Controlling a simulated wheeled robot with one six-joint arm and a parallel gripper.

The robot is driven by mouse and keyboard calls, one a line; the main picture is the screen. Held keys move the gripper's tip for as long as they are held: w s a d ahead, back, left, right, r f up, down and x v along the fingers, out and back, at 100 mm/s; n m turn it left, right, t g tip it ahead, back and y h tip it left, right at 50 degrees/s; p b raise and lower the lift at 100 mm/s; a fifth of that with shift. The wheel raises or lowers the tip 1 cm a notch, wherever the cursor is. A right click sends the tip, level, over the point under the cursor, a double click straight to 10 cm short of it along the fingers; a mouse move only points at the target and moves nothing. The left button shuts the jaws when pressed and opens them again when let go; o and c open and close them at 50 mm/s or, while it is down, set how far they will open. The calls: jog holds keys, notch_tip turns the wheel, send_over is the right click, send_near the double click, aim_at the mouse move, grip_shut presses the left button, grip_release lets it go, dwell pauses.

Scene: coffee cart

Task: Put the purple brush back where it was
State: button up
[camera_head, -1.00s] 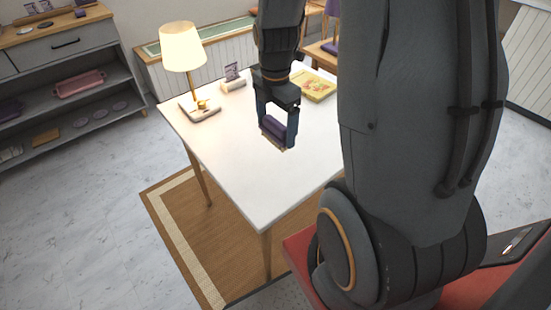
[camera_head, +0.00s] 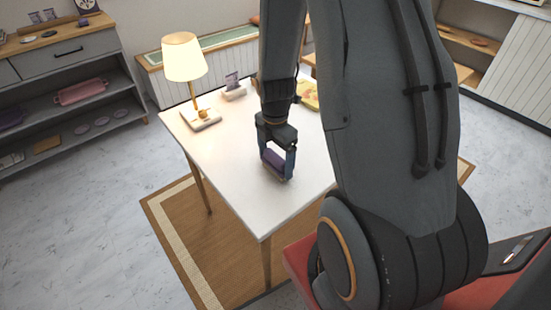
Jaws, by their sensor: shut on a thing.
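The purple brush (camera_head: 273,158) is between the fingers of my gripper (camera_head: 274,163), which is shut on it. A pale tan edge, likely bristles, shows along its lower side. My gripper points down over the white table (camera_head: 237,209), near its middle. I cannot tell whether the brush touches the tabletop or hangs just above it. My arm hides part of the table's far right side.
A lit lamp (camera_head: 184,60) on a pale base stands at the table's far left. A small holder with a card (camera_head: 233,89) and a partly hidden yellow tray (camera_head: 309,97) are at the back. The front of the table is clear. A grey shelf unit (camera_head: 75,80) stands at left.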

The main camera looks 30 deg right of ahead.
aim_at(275, 155)
jog(key=shift+f, duration=0.15)
jog(key=o, duration=0.9)
jog(key=shift+o, duration=0.2)
notch_tip(275, 155, up, 12)
jog(key=b, duration=0.1)
jog(key=s+a+r+m, duration=0.1)
jog(key=s+a+m, duration=0.8)
jog(key=m, duration=1.1)
jog(key=shift+a+r+t, duration=0.2)
jog(key=shift+r+t, duration=0.1)
jog(key=shift+r, duration=0.1)
